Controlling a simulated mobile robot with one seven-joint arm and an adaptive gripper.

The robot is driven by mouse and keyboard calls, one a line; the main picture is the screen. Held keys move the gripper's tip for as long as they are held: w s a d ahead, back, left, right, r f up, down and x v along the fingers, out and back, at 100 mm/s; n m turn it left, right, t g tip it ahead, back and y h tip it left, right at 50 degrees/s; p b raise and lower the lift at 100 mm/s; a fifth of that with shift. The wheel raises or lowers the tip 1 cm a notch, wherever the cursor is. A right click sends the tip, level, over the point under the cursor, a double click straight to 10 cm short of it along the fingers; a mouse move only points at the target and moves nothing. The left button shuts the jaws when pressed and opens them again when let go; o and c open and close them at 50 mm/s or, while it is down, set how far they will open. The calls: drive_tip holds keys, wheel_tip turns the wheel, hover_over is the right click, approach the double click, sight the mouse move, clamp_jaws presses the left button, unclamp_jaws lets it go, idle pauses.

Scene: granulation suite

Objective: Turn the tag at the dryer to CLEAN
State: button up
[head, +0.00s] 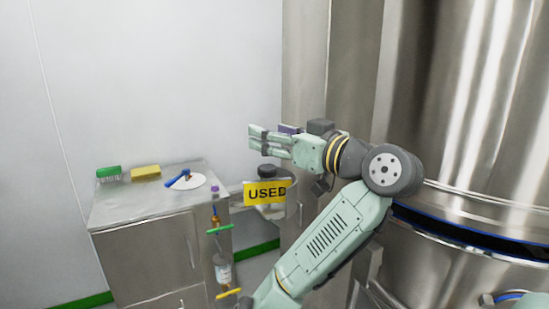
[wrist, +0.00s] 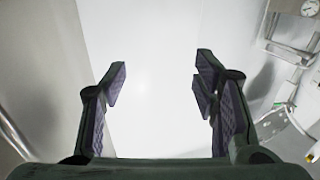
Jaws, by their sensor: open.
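A yellow tag (head: 266,193) reading USED in black letters hangs beside the steel dryer (head: 470,110) in the head view. A dark round knob shows just above it. My gripper (head: 255,138) is above the tag, pointing left, apart from it and empty. In the wrist view my gripper (wrist: 160,85) has its two fingers wide apart with only pale wall between them. A small bit of yellow at the right edge of the wrist view may be the tag; I cannot tell.
A steel cabinet (head: 145,255) stands left of the tag. On it are a green brush (head: 108,173), a yellow sponge (head: 146,173) and a white disc (head: 192,185) with a blue-handled tool (head: 178,179). Bottles hang at its right side. The wall behind is bare.

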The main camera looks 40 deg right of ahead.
drive_tip(key=shift+r, duration=0.8)
drive_tip(key=shift+w, duration=0.1)
